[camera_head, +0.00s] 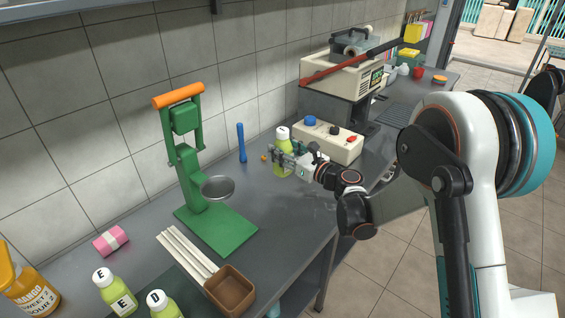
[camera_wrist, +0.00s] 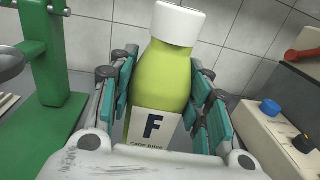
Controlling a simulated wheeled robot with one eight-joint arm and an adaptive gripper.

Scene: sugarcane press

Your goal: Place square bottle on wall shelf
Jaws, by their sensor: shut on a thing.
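A square bottle (camera_head: 283,140) with green contents and a white cap stands near the wall, left of a cream control box. In the wrist view the bottle (camera_wrist: 163,85) fills the middle, with a white label reading "F" and leaning slightly. My gripper (camera_head: 285,158) is shut on it, with teal finger pads (camera_wrist: 165,105) on both sides of its body.
A green hand press (camera_head: 187,150) with an orange handle stands left of my gripper. The cream control box (camera_head: 327,141) is close on the right. Bottles E (camera_head: 118,293) and D (camera_head: 160,304), a brown bowl (camera_head: 229,289) and white sticks (camera_head: 185,252) occupy the front. A blue tool (camera_head: 241,142) stands near the wall.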

